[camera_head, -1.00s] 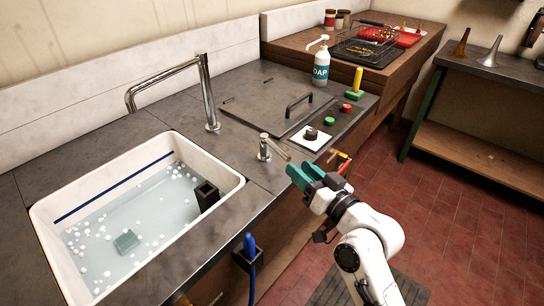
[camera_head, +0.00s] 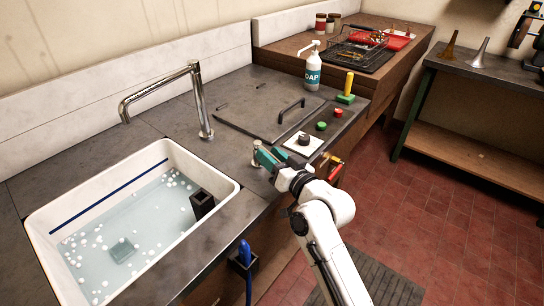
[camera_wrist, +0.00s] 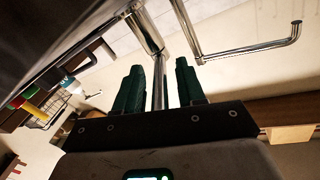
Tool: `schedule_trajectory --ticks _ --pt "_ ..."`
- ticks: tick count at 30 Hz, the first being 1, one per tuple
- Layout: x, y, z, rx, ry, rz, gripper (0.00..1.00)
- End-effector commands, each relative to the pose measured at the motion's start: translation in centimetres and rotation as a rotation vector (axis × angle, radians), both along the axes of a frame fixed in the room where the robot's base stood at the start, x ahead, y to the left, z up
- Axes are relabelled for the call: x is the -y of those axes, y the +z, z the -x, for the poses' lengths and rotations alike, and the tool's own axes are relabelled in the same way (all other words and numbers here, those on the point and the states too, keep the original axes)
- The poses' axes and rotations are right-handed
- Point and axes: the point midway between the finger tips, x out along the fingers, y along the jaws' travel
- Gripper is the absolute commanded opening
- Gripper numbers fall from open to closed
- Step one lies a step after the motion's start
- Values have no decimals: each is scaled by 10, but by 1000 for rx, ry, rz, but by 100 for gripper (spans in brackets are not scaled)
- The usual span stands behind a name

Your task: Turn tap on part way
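The chrome tap handle (camera_head: 256,148) is a short post with a lever, on the counter right of the sink. In the wrist view its lever (camera_wrist: 158,88) runs between the two green fingers of my gripper (camera_wrist: 160,75), with a gap on each side. In the head view my gripper (camera_head: 264,157) is at the handle and hides most of the lever. The chrome spout (camera_head: 203,105) stands behind the sink, bent over to the left; it also shows in the wrist view (camera_wrist: 250,49). No water stream shows at its end.
The white sink (camera_head: 232,187) holds water with white bits, a greenish block and a black holder. Right of the handle are a black knob (camera_head: 304,139), a green button (camera_head: 321,126) and a red button (camera_head: 338,112). A blue-handled tool (camera_head: 245,253) hangs at the front edge.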

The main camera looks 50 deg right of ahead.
Motion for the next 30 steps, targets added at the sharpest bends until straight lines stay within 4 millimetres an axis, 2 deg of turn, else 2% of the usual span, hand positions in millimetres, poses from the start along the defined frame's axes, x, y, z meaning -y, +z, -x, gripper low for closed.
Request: schedule_trajectory --ticks 1,12,30 --pt "0 0 0 0 0 0 34" --pt "0 0 0 0 0 0 0" --pt "5 -5 0 -2 16 -5 0"
